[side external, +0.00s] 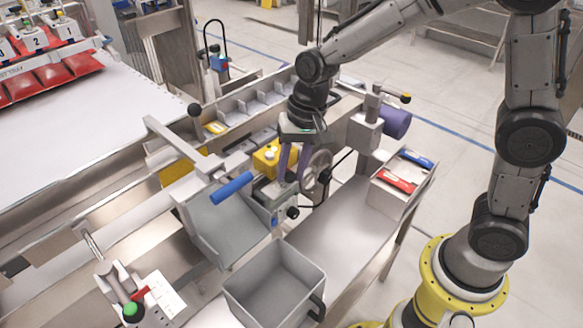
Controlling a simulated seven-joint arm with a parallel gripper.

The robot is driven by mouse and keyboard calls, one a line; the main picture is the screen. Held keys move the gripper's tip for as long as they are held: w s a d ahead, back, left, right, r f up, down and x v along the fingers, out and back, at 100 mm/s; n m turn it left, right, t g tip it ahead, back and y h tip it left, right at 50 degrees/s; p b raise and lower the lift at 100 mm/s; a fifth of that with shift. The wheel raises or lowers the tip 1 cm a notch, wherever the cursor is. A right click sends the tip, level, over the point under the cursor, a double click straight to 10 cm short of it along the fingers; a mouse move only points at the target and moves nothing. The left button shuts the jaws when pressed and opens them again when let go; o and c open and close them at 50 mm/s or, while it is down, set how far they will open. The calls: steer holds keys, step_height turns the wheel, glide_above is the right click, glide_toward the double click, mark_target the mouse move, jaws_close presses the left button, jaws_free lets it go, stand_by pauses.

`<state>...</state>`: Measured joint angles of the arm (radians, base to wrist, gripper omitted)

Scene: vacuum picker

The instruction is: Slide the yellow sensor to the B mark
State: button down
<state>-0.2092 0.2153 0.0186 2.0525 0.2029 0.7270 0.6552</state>
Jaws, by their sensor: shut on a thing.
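A yellow block with a white round part on top (267,156), which looks like the yellow sensor, sits by the metal rail in the middle of the side external view. My gripper (291,180) points down just right of it, its left finger overlapping the block's right edge in the picture. The fingers are shut on a small grey part low beside the yellow block. I cannot tell whether this part belongs to the sensor. A grey disc (318,168) stands right of the fingers and partly crowds the view. No B mark is readable.
A blue-handled lever (232,188) lies close to the left. A grey bin (275,287) stands in front. A tray with red and blue items (403,176) is at right, and a purple cylinder (397,123) is behind it. The bench right of the bin is clear.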

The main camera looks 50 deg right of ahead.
steer(key=shift+a, duration=1.05)
steer(key=c, duration=0.6)
jaws_free()
steer(key=shift+d, duration=0.1)
steer(key=r, duration=0.4)
steer(key=s+d+r, duration=0.1)
steer(key=r, duration=0.4)
steer(key=d+r, duration=0.1)
steer(key=r, duration=0.3)
steer(key=shift+s+d+r, duration=0.1)
steer(key=shift+s+r, duration=0.15)
steer(key=shift+r, duration=0.1)
